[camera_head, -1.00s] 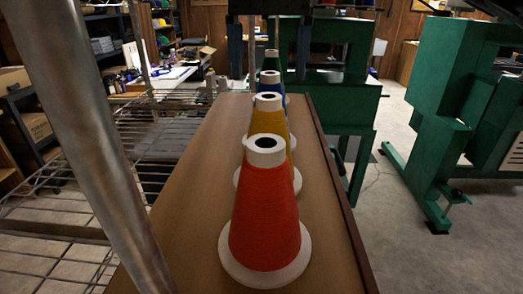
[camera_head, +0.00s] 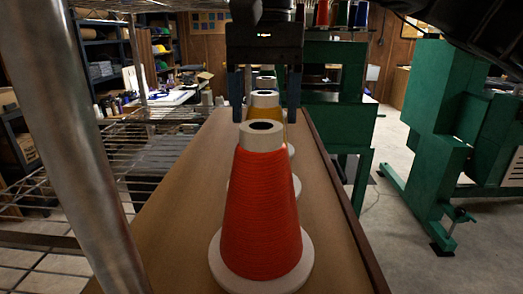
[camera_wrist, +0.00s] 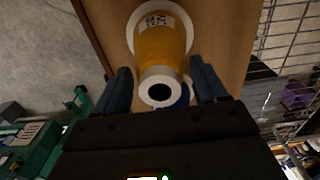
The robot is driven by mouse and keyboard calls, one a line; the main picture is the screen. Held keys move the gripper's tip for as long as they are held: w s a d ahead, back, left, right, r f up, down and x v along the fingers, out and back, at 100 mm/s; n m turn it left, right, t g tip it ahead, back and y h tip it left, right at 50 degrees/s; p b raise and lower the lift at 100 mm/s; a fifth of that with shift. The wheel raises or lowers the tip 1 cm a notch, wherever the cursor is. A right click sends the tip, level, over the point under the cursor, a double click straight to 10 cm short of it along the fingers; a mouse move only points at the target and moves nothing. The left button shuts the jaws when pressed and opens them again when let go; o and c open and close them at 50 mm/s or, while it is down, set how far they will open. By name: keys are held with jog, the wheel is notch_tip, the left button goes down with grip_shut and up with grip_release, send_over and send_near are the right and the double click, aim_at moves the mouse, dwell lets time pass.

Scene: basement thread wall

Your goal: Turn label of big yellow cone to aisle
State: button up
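The yellow cone (camera_head: 266,105) stands on the brown shelf board behind a red cone, which hides most of it in the head view. In the wrist view the yellow cone (camera_wrist: 163,42) has a white label (camera_wrist: 156,22) with dark print near its wide base. The label is on the side toward the top of that picture. My gripper (camera_head: 265,110) is open. In the wrist view my gripper (camera_wrist: 163,85) has one finger on each side of the cone's narrow white top, with visible gaps.
The red cone (camera_head: 262,210) stands in front on the board (camera_head: 180,235). A blue cone (camera_wrist: 181,98) is partly hidden behind the yellow one. A metal post (camera_head: 62,140) and wire racks (camera_head: 45,190) are at left. Green machines (camera_head: 432,120) stand at right above open floor.

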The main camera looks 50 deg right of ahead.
jog(key=c, duration=0.7)
jog(key=shift+r, duration=0.2)
jog(key=n+b, duration=0.1)
jog(key=n, duration=0.3)
jog(key=shift+f+n+b, duration=0.15)
jog(key=shift+n+b, duration=0.15)
jog(key=shift+b, duration=0.05)
jog(key=n+b, duration=0.1)
jog(key=n, duration=0.4)
jog(key=shift+b, duration=0.35)
jog(key=n+b, duration=0.1)
jog(key=n, duration=0.2)
jog(key=shift+n, duration=0.4)
jog(key=n, duration=0.4)
jog(key=shift+n, duration=0.4)
jog(key=shift+b, duration=0.45)
